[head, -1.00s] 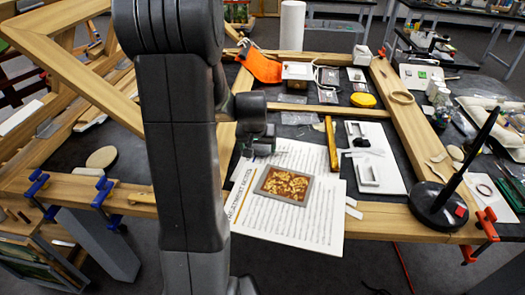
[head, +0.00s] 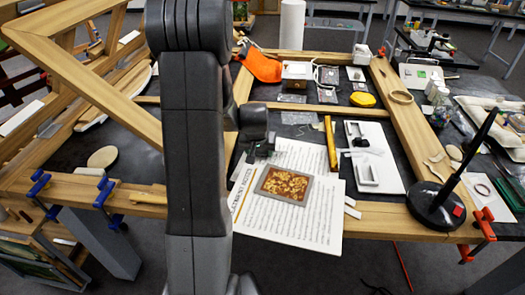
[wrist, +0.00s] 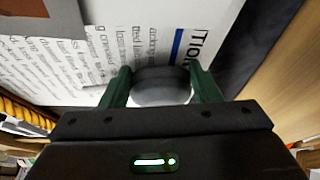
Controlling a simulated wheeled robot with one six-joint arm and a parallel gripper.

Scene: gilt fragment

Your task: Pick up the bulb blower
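My gripper (head: 258,152) is low near the upper left corner of the printed sheet in the head view. In the wrist view its two green fingers (wrist: 161,86) stand on either side of a rounded grey object (wrist: 160,92), darker along its top, which looks like the bulb blower. There is little or no gap at either side; I cannot tell whether the fingers press on it. The head view does not show the blower clearly, as my gripper and arm cover that spot.
The printed sheet (head: 325,228) carries a brown-and-gold framed fragment (head: 284,185). A black stand (head: 436,207) with a tilted rod is farther right. Wooden frame bars (head: 400,105) border the dark table.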

